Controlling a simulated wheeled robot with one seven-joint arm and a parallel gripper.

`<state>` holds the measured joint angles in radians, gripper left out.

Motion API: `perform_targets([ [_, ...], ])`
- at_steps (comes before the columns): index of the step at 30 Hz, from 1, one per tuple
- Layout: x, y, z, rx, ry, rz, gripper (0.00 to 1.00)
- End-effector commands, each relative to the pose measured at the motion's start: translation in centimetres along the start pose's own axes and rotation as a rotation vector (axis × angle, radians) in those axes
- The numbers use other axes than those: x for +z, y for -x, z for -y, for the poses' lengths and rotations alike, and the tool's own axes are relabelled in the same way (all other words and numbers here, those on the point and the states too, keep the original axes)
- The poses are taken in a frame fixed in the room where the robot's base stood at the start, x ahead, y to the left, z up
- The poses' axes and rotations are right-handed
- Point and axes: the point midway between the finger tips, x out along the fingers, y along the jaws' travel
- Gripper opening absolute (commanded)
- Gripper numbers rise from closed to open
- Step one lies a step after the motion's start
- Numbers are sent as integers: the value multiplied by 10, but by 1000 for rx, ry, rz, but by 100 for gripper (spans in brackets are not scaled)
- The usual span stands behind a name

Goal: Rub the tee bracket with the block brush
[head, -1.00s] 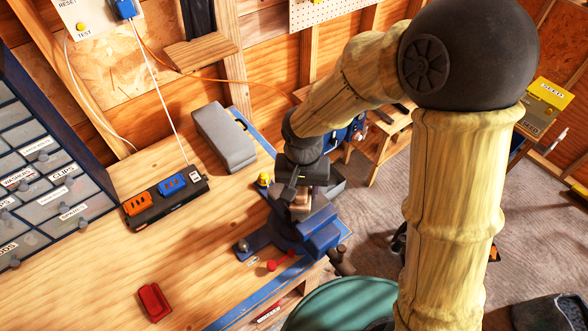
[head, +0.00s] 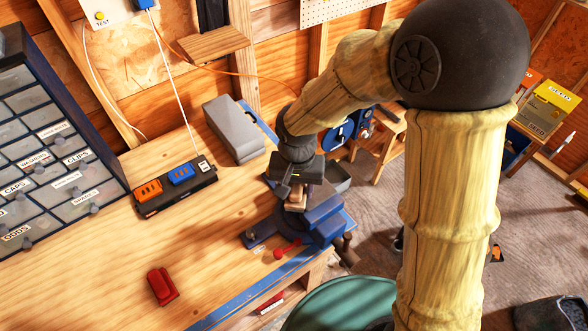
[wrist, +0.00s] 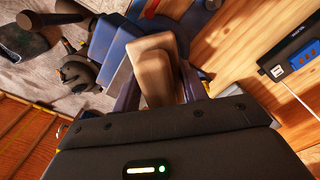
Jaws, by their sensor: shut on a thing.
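My gripper (head: 297,190) is shut on the block brush, a tan wooden block (wrist: 157,68) that fills the space between the fingers in the wrist view. The block also shows below the gripper in the head view (head: 296,201). It is over the blue bench vise (head: 318,216), close to its jaws; I cannot tell whether the block touches anything. The brush's far face is hidden. I cannot make out the tee bracket clearly; the gripper and the block cover part of the vise area.
On the workbench (head: 215,262) are a power strip (head: 177,190), a grey box (head: 234,130), a red object (head: 161,287) and a small red-ended item (head: 288,248). A drawer cabinet (head: 62,160) stands at left. A green round bin (head: 340,304) is below the bench edge.

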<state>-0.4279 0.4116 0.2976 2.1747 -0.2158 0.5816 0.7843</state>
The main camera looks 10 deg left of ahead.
Motion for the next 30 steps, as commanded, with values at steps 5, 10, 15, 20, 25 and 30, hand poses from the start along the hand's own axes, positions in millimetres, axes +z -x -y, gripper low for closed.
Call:
perform_targets([
  [5, 0, 33, -2, 0, -4, 0, 14],
  [10, 0, 48, -2, 0, -2, 0, 14],
  [15, 0, 64, -1, 0, -2, 0, 14],
  [20, -2, 77, -5, -1, -11, -1, 14],
  [25, -3, 81, -7, 0, -17, -1, 14],
  [30, -3, 81, -7, 0, -16, 0, 14],
])
